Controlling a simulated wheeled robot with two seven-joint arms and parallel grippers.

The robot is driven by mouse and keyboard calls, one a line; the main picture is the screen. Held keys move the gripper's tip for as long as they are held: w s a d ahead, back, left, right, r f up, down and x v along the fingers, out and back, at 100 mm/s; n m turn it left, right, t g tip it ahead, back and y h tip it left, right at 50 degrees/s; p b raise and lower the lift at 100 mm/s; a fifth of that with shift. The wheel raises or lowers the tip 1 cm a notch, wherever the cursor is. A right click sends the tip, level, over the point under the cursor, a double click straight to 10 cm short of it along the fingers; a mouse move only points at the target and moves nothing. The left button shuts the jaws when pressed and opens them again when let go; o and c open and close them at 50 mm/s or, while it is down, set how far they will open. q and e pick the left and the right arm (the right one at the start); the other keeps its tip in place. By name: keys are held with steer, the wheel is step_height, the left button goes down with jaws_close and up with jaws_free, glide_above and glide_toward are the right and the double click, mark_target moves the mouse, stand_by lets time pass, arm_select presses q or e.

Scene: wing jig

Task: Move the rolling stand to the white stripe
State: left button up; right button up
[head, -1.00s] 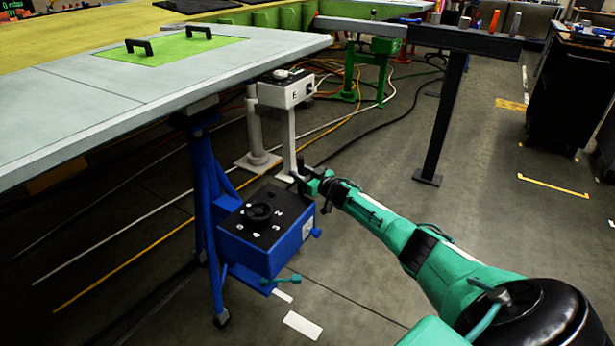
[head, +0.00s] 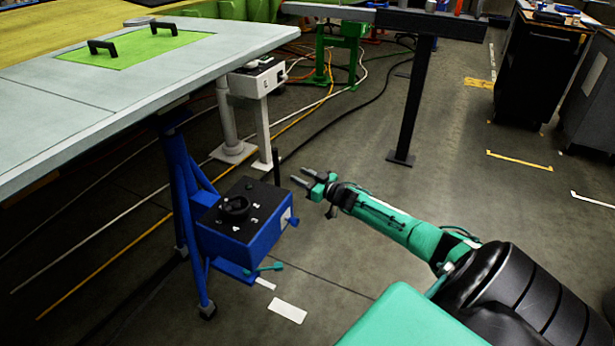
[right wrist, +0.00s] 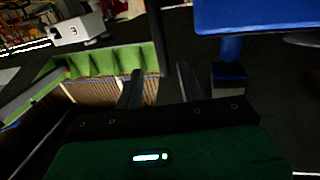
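The blue rolling stand (head: 245,237) with a black-topped box and dial stands upright beside the grey table's leg area. A black upright handle (head: 277,167) rises at its back right corner, and a teal lever (head: 265,268) sits low at its front. The white stripe (head: 287,311) lies on the floor to the right of the stand's front caster (head: 208,311). My right gripper (head: 298,177) is open and empty, just right of the handle with a gap. In the right wrist view its two fingers (right wrist: 158,88) are apart, with the stand's blue box (right wrist: 255,15) upper right. My left gripper is out of view.
The grey table (head: 90,105) overhangs on the left. A white pedestal box (head: 257,78) stands behind the stand, with cables on the floor. A dark post (head: 412,100) stands behind my right arm. A smaller white mark (head: 265,284) lies near the lever.

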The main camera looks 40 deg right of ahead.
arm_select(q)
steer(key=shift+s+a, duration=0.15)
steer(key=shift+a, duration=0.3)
arm_select(e)
steer(key=shift+s+d, duration=0.15)
steer(key=shift+s, duration=0.85)
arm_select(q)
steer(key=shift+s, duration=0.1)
